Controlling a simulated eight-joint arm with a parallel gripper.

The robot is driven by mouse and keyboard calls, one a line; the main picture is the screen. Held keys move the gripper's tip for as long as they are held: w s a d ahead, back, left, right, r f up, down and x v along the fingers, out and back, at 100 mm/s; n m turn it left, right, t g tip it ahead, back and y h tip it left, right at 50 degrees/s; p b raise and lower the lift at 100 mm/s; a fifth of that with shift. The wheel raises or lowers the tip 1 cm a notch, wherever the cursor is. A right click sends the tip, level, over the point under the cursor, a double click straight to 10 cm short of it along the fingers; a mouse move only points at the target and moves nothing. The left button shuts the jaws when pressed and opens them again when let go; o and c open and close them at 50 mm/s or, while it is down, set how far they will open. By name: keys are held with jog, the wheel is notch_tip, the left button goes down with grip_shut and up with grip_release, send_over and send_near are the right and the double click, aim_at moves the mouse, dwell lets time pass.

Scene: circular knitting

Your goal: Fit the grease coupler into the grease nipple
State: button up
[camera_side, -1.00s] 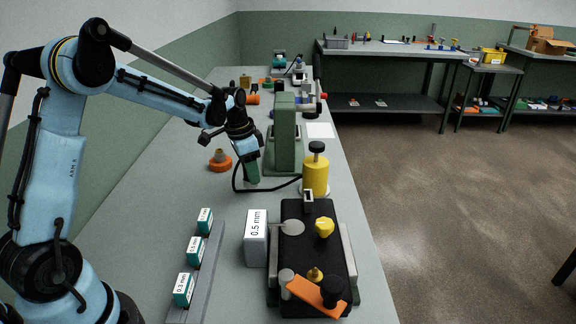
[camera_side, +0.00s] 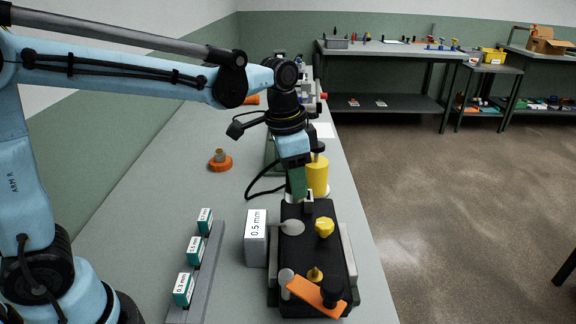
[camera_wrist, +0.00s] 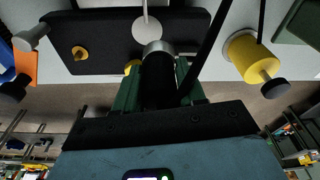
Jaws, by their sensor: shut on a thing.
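My gripper (camera_side: 298,188) is above the far end of a black machine block, its green jaws shut on the grease coupler. In the wrist view the coupler (camera_wrist: 158,78) is a black cylinder with a silver end, between the jaws (camera_wrist: 158,92); in the side view I cannot make it out. A small brass fitting (camera_side: 315,274), which looks like the grease nipple, stands on the near part of the block (camera_side: 303,252). It also shows in the wrist view (camera_wrist: 80,53), left of the coupler and apart from it.
A yellow pot (camera_side: 318,175) stands just behind the gripper, with a black hose (camera_side: 262,188) looping left. A yellow knob (camera_side: 325,227), a silver disc (camera_side: 292,227) and an orange lever (camera_side: 316,298) sit on the block.

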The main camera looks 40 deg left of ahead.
jog(key=s+d+r+m, duration=0.3)
jog(key=s+d, duration=0.4)
jog(key=d, duration=0.5)
jog(key=shift+s+m, duration=0.25)
jog(key=shift+m, duration=0.15)
jog(key=shift+r, duration=0.1)
jog(key=shift+f, duration=2.9)
jog(key=shift+f, duration=1.5)
jog(key=o, duration=1.2)
jog(key=r, duration=0.4)
jog(key=a+r, duration=0.1)
jog(key=r, duration=0.3)
jog(key=s+r, duration=0.1)
jog(key=r, duration=0.3)
jog(key=shift+a, duration=0.25)
